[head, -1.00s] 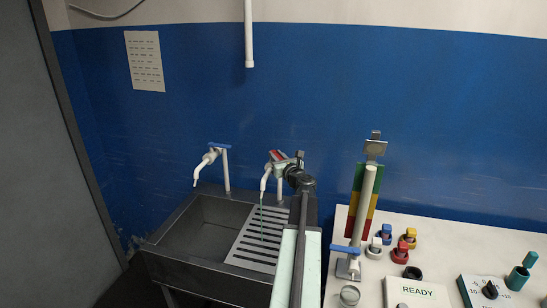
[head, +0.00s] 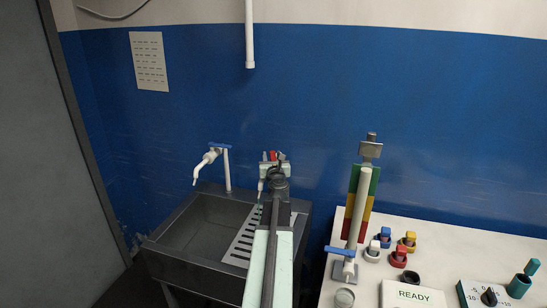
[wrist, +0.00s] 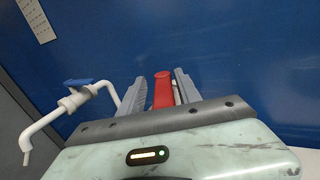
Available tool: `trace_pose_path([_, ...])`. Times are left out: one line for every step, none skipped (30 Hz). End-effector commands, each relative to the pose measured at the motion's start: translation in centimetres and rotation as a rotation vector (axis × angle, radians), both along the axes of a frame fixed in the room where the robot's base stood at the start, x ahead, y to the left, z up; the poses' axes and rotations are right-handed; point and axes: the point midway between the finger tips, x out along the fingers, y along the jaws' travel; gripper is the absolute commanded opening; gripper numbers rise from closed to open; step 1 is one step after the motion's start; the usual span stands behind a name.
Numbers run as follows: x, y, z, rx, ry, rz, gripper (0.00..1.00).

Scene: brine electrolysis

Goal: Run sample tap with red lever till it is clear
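The sample tap (head: 262,184) with the red lever (head: 273,155) stands at the right of the sink, mostly hidden behind my arm. In the wrist view the red lever (wrist: 163,92) stands between my gripper's fingers (wrist: 163,86), with a gap visible on its left. My gripper is open around it; contact on the right is unclear. In the head view my gripper (head: 274,162) is at the tap's top. I cannot tell whether liquid runs from the spout, as my arm covers most of the space below it.
A second tap with a blue lever (head: 219,146) stands left; it also shows in the wrist view (wrist: 78,82). The sink (head: 165,240) has a slotted drainboard (head: 238,247). At right, a white bench (head: 450,245) carries a tilted tube, coloured caps, a READY box and a dial box.

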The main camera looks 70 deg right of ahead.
Motion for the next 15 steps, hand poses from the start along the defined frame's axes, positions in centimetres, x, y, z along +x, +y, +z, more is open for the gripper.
trace_pose_path([-0.2,-0.1,0.0,0.000,0.000,-0.003,0.44])
trace_pose_path([-0.2,-0.1,0.0,0.000,0.000,-0.004,0.44])
trace_pose_path([-0.3,-0.2,0.0,0.000,0.000,-0.005,0.44])
trace_pose_path([-0.4,-0.2,0.0,0.000,0.001,-0.005,0.44])
trace_pose_path([-0.4,-0.2,0.0,0.000,0.001,-0.006,0.44])
trace_pose_path([-0.4,-0.2,0.0,0.000,0.001,-0.006,0.44])
trace_pose_path([-0.5,-0.2,0.0,0.000,0.001,-0.007,0.44])
trace_pose_path([-0.5,-0.2,0.0,0.000,0.001,-0.007,0.44])
trace_pose_path([-0.5,-0.2,0.0,0.000,0.001,-0.007,0.44])
trace_pose_path([-0.5,-0.1,0.0,0.000,0.001,-0.007,0.44])
trace_pose_path([-0.7,0.1,0.0,0.000,0.001,-0.008,0.44])
trace_pose_path([-0.9,0.4,0.0,0.000,0.001,-0.008,0.44])
trace_pose_path([-1.0,0.7,0.0,0.000,0.001,-0.008,0.44])
trace_pose_path([-1.2,1.1,0.0,0.000,0.001,-0.008,0.44])
trace_pose_path([-1.5,1.6,0.0,0.000,0.001,-0.008,0.44])
